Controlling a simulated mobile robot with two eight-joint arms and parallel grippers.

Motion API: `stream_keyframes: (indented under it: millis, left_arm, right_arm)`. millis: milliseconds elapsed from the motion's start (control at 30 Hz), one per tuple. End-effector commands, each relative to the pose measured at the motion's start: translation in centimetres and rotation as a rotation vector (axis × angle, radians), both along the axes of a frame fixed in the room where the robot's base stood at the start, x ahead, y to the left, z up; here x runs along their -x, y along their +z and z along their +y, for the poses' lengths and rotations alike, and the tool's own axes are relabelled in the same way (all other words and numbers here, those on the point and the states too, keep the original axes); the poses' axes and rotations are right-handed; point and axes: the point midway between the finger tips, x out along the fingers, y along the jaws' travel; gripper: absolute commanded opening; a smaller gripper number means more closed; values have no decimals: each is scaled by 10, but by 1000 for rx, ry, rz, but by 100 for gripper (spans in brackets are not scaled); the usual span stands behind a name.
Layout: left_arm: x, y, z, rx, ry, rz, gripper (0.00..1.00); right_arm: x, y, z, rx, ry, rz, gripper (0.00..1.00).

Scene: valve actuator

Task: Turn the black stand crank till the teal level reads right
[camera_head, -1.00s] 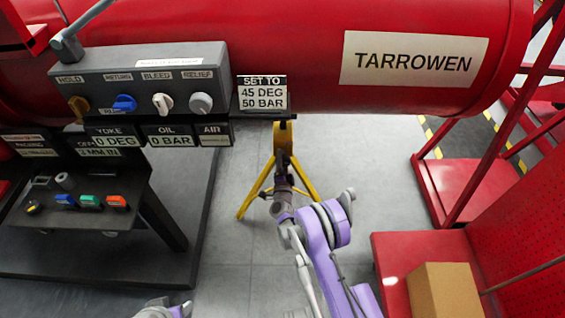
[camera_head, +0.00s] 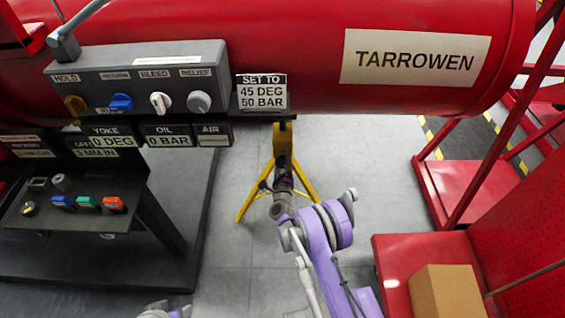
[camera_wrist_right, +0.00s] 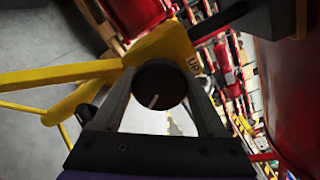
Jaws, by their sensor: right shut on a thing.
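The yellow stand (camera_head: 283,142) stands on splayed legs under the right part of the red cylinder. It also shows in the right wrist view (camera_wrist_right: 160,45), with "UP" lettering on its head. My right gripper (camera_head: 283,180) is in front of the stand. In the right wrist view my right gripper (camera_wrist_right: 160,95) has its two dark fingers on either side of the round black crank knob (camera_wrist_right: 160,82), shut on it. The rest of the crank is hidden in the head view. I cannot make out the teal level.
A sign (camera_head: 262,93) reads "SET TO 45 DEG 50 BAR". The grey valve panel (camera_head: 135,85) has displays reading 0 DEG and 0 BAR. A button console (camera_head: 75,205) is at left. A cardboard box (camera_head: 445,292) sits at lower right. Grey floor is clear around the stand.

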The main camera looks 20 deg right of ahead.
Motion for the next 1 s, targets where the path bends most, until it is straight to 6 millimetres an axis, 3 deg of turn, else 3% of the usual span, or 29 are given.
stream_keyframes:
  millis: [600,1000]
  left_arm:
    - [0,0,0,0,0,0,50]
    - [0,0,0,0,0,0,50]
  right_arm:
    - [0,1,-1,-539,1,-156,19]
    - [0,2,-1,-747,1,-215,19]
